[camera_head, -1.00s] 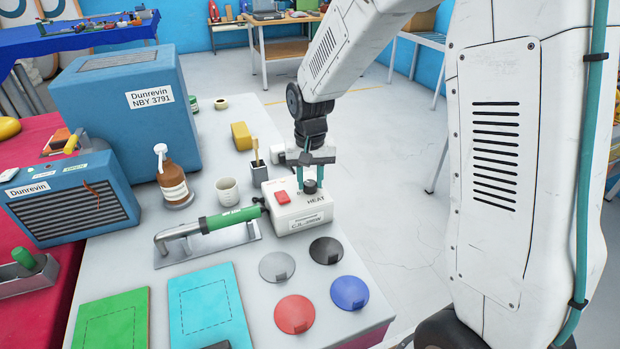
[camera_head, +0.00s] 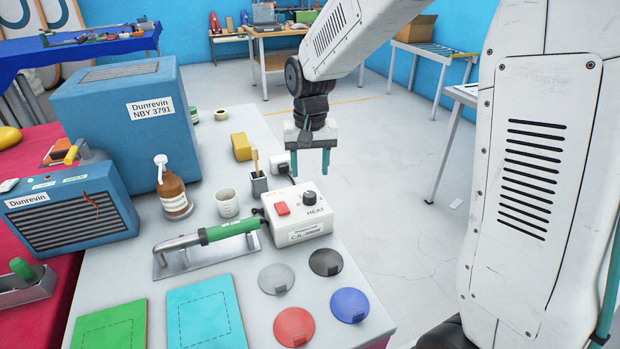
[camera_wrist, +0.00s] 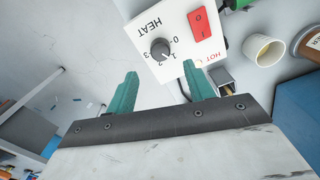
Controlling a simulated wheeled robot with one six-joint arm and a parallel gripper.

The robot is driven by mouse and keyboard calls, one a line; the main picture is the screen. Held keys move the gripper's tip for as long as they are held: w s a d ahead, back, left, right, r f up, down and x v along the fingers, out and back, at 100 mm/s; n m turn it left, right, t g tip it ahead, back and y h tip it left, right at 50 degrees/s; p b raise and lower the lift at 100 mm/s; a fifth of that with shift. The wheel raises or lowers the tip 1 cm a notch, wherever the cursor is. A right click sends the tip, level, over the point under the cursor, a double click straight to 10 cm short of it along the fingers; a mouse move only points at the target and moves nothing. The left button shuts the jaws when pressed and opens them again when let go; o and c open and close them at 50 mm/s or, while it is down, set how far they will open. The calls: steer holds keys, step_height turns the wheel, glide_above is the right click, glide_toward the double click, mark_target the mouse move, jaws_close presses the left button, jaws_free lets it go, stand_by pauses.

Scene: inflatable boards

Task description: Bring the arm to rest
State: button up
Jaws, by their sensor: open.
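My gripper (camera_head: 312,163) is open and empty, with two teal fingers pointing down. In the head view it hangs above and behind the white heat control box (camera_head: 297,217), apart from it. The box has a black HEAT knob (camera_head: 309,198) and a red switch (camera_head: 282,209). In the wrist view the knob (camera_wrist: 160,48) lies ahead of the open fingers (camera_wrist: 163,92), with nothing between them. My white arm comes in from the upper right.
A green-handled hot tool (camera_head: 228,229) lies on a metal stand at the table's front. A cup (camera_head: 227,203), brush holder (camera_head: 259,184), brown bottle (camera_head: 172,190) and blue machine (camera_head: 130,125) stand left. Coloured discs (camera_head: 294,327) lie in front.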

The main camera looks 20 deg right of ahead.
steer(key=shift+r, duration=0.35)
steer(key=s+d+r+n, duration=0.1)
steer(key=s+r, duration=0.3)
steer(key=s, duration=1)
steer(key=s+d+r+n+t, duration=0.1)
steer(key=s+r, duration=0.4)
steer(key=s, duration=1)
steer(key=shift+d+n, duration=0.5)
